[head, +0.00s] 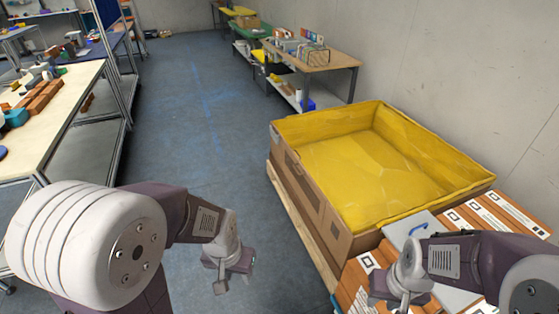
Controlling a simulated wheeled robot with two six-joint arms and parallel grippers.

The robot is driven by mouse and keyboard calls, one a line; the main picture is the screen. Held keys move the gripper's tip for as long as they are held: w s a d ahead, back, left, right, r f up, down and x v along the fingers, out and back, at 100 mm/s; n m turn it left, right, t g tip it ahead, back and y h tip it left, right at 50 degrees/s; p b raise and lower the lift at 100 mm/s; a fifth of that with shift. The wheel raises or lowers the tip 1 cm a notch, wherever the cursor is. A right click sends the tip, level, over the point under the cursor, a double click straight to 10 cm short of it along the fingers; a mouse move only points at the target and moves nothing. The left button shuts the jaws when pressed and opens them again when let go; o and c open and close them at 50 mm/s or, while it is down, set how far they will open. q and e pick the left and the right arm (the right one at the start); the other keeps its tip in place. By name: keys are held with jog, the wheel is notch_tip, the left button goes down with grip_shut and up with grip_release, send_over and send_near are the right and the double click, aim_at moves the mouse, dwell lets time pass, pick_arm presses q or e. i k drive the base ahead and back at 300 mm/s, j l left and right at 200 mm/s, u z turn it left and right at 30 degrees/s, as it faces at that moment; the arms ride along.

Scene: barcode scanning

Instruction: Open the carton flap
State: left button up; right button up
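A large open-topped cardboard carton (334,222) with a yellow lining (355,165) stands on the right. Its inside looks empty, and its near left wall has rectangular panels; I cannot tell whether one is the flap. My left gripper (222,284) hangs above the floor to the left of the carton, apart from it. My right gripper (402,297) is at the lower right, over the brown slatted surface in front of the carton. The fingers of both grippers are too small and turned away to tell whether they are open or shut.
Brown flat pieces with white code labels (492,215) and a grey panel (410,228) lie before the carton. A workbench (75,98) with small items stands left. Another table (325,61) stands behind the carton by the wall. The blue floor (205,130) between them is clear.

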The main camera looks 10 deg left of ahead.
aim_at(318, 200)
jog(key=i+j, duration=0.45)
jog(key=i+j+u, duration=0.15)
jog(key=i+j, duration=0.3)
jog(key=i, duration=0.25)
jog(key=i+j, duration=0.4)
jog(key=i, duration=0.15)
jog(key=i+l+u, duration=0.15)
jog(key=i, duration=0.7)
